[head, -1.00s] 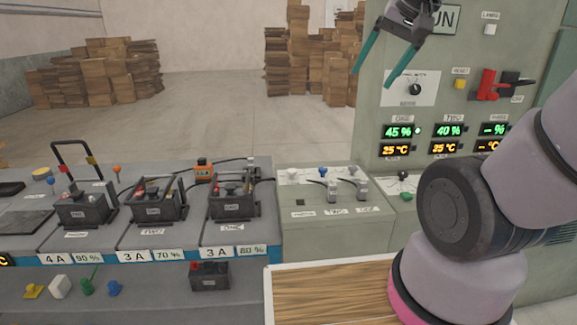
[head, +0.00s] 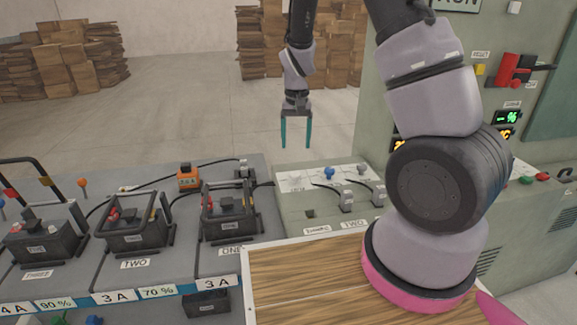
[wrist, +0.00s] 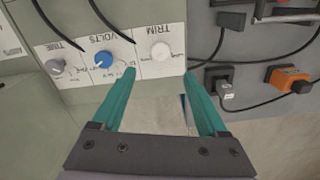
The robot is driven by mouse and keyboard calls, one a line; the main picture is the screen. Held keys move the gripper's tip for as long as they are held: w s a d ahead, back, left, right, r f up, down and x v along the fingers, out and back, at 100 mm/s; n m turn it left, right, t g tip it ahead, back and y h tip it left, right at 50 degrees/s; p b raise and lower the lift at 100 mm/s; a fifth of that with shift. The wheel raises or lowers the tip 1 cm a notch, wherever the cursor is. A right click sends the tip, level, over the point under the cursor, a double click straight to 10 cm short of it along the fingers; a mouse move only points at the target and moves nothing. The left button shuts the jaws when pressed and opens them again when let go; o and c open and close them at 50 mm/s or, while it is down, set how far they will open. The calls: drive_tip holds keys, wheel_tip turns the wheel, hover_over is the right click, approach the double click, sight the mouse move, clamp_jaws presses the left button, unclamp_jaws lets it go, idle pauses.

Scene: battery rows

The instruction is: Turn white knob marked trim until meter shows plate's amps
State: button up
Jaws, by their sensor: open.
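The white knob marked TRIM (wrist: 160,50) is on the pale panel in the wrist view, beyond my fingertips and roughly centred between them. My gripper (wrist: 160,74), with two teal fingers, is open and empty. In the head view my gripper (head: 296,146) points down above the back of the green-grey cabinet, apart from it.
Beside TRIM are a blue VOLTS knob (wrist: 102,60) and a grey TIME knob (wrist: 57,67). Black cables cross the panel near them. Batteries ONE (head: 230,220), TWO (head: 135,234) and THREE (head: 42,246) stand in a row. A wood-topped surface (head: 300,275) lies in front.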

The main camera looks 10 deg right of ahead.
sight(295, 173)
wheel_tip(295, 173, down, 11)
drive_tip(key=shift+w+f, duration=0.1)
idle(0.4)
